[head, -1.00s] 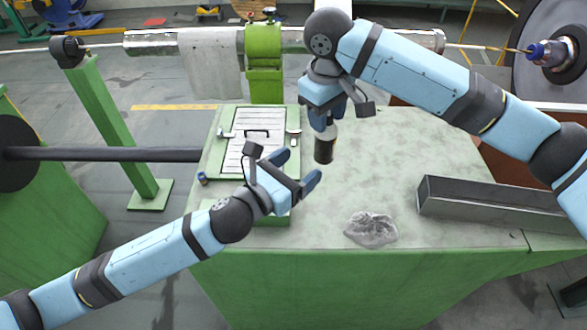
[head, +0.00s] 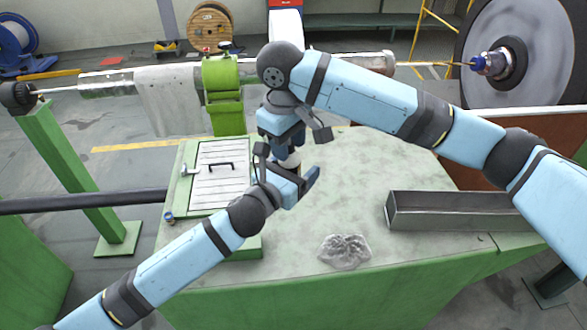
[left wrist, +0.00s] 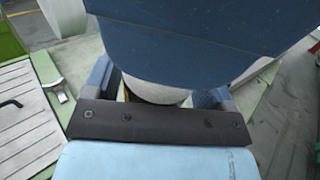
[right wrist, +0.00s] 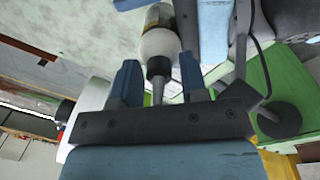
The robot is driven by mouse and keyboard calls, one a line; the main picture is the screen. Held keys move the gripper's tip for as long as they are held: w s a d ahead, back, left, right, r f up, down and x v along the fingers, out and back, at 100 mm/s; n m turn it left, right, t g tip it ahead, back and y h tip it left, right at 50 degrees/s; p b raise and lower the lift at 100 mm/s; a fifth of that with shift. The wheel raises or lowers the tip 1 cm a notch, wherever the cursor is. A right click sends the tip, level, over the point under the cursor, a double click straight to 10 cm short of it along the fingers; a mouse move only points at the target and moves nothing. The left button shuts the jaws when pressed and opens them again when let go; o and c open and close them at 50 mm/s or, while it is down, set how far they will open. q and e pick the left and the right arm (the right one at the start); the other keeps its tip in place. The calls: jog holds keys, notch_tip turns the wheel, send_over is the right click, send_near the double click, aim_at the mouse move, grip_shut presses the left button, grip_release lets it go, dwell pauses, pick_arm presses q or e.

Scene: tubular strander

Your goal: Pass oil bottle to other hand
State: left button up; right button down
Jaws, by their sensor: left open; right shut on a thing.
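The oil bottle hangs upright from my right gripper (head: 288,140), which is shut on its narrow nozzle above the table. In the head view only the bottle's pale upper part (head: 289,160) shows; the rest is behind my left gripper (head: 297,186). The right wrist view shows the white shoulder (right wrist: 159,45) and part of a dark, yellowish body below the nozzle. My left gripper is open around or beside the body, its fingers on either side in the left wrist view. There, a pale part of the bottle (left wrist: 158,95) shows, mostly covered by a large blue part. Contact with the left fingers cannot be told.
A green-edged table (head: 400,215) lies below both grippers. A crumpled clear bag (head: 344,251) lies near its front. A long metal box (head: 450,210) stands at the right, and a panel with a black handle (head: 221,175) at the left. The table between them is mostly clear.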

pick_arm(q)
jog(key=shift+r, duration=0.15)
jog(key=c, duration=1.1)
pick_arm(e)
jog(key=shift+a, duration=0.15)
jog(key=c, duration=0.6)
grip_release()
jog(key=shift+s, duration=0.1)
jog(key=shift+o, duration=0.2)
